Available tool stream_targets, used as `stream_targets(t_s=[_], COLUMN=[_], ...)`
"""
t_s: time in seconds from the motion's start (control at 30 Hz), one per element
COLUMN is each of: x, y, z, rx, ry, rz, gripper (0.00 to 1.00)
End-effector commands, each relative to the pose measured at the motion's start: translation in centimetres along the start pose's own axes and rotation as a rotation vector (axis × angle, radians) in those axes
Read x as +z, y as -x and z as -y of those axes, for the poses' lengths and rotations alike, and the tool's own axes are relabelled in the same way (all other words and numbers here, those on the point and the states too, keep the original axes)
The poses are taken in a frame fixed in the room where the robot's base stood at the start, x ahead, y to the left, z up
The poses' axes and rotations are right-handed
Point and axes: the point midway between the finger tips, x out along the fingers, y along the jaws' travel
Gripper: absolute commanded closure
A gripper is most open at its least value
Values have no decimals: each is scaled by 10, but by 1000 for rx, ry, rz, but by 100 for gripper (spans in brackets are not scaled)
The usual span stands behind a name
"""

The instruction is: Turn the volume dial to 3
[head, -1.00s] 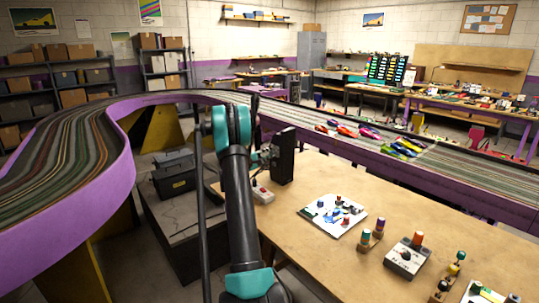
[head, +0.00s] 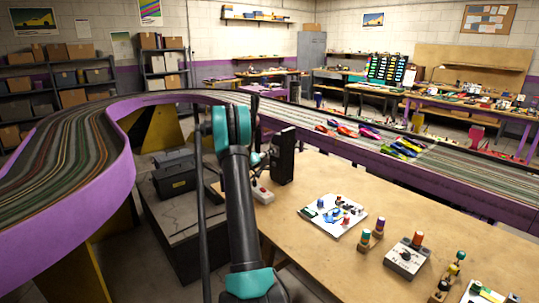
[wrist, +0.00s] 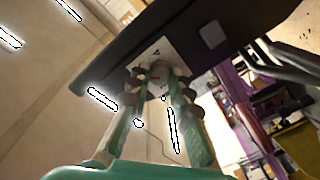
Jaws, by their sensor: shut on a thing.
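A black upright box (head: 282,157) stands at the left back edge of the wooden table in the head view. In the wrist view its dark face (wrist: 235,25) spans the top, with a pale dial plate (wrist: 158,51) bearing small marks. My gripper (wrist: 160,84) has its two teal fingers at this plate, shut on the small dial (wrist: 158,77). The dial is mostly hidden between the fingertips, so I cannot read its setting. In the head view my gripper (head: 258,159) is beside the box's left side, partly hidden by my arm.
A small box with a red button (head: 262,193) sits in front of the black box. A white board with coloured parts (head: 333,215), stacked coloured pieces (head: 370,240) and a grey control box (head: 405,258) stand further right. The purple-walled track (head: 75,225) curves behind and left.

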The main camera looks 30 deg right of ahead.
Motion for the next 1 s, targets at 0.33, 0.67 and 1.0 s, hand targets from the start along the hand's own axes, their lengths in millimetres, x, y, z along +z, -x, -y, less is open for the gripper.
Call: stream_targets(t_s=[0.33, 0.67, 1.0], x=[2, 2, 2], y=[0, 0, 0], z=[0, 0, 0], rx=[1, 1, 1], ry=[-266, -396, -421], rz=[3, 3, 4], gripper=[100, 100, 100])
